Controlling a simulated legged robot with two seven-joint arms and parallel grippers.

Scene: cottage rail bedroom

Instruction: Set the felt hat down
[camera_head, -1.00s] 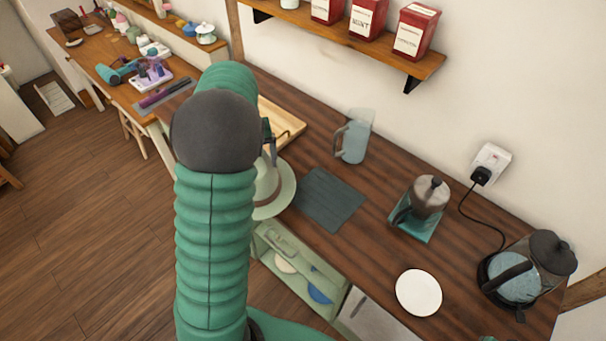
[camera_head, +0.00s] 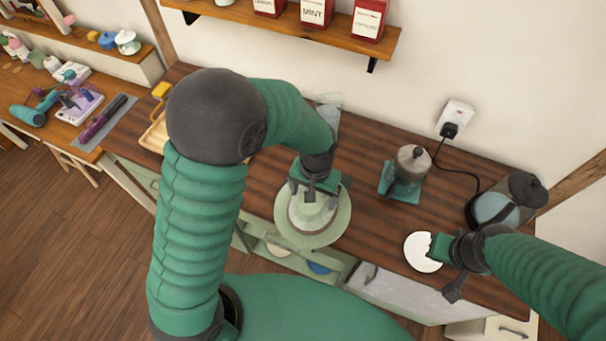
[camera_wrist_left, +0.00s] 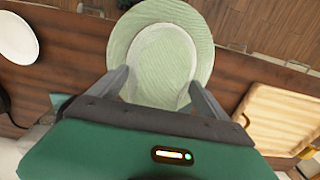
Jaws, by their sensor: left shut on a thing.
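The pale green felt hat (camera_head: 337,222) is in my left gripper (camera_head: 315,192), which is shut on its crown. In the left wrist view the hat (camera_wrist_left: 161,22) sits between the two fingers of my left gripper (camera_wrist_left: 160,95), its round brim spread beyond them. In the head view the hat overlaps the front part of the dark wooden counter (camera_head: 375,235); whether it touches the counter I cannot tell. My right gripper (camera_head: 445,265) is by the white plate (camera_head: 418,252) and appears empty; its jaw opening is unclear.
A moka pot (camera_head: 412,162) on a teal mat and a glass kettle (camera_head: 505,200) stand to the right. A glass pitcher (camera_head: 329,112) is partly hidden behind my left arm. A wooden tray (camera_wrist_left: 285,120) lies nearby. Red tins (camera_head: 369,18) sit on the shelf above.

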